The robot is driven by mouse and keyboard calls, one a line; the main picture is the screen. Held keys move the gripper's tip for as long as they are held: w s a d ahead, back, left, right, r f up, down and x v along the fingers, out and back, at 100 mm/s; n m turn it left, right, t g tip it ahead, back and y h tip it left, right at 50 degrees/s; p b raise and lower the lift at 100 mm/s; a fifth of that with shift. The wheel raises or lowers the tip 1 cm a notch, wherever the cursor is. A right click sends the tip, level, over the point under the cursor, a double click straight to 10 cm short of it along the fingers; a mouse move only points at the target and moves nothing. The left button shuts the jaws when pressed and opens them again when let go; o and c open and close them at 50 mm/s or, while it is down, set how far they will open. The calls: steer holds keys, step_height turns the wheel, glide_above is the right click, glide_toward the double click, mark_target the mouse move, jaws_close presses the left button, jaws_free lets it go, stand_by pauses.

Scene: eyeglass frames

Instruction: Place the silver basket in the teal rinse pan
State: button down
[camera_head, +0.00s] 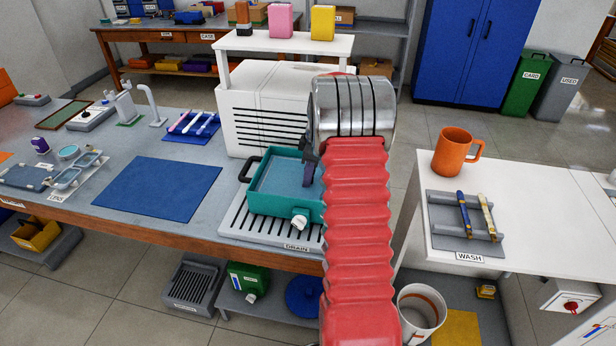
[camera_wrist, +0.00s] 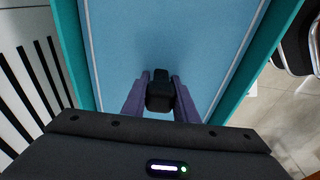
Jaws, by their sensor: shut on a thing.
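The teal rinse pan (camera_head: 262,207) stands on the slotted white drain board, with pale blue inside and a black handle at its left end. Its teal wall (camera_wrist: 265,45) also shows in the wrist view. My gripper (camera_head: 309,174) is over the pan's right part, partly hidden by my red arm. In the wrist view, my purple fingers (camera_wrist: 160,100) are shut on a small black block-shaped piece (camera_wrist: 160,92) above the pale blue. I cannot tell what that piece belongs to. I cannot make out the silver basket's body in either view.
A white slotted box (camera_head: 262,115) stands right behind the pan. A blue mat (camera_head: 158,190) lies bare to the left. A white wash table (camera_head: 540,200) with an orange mug (camera_head: 452,155) and a tool rack (camera_head: 465,235) is to the right, across a floor gap.

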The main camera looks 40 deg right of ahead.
steer(key=c, duration=1.4)
jaws_free()
steer(key=r, duration=0.4)
steer(key=s+r, duration=0.1)
steer(key=r, duration=0.3)
steer(key=d+r, duration=0.1)
steer(key=r, duration=0.3)
steer(key=shift+s, duration=0.2)
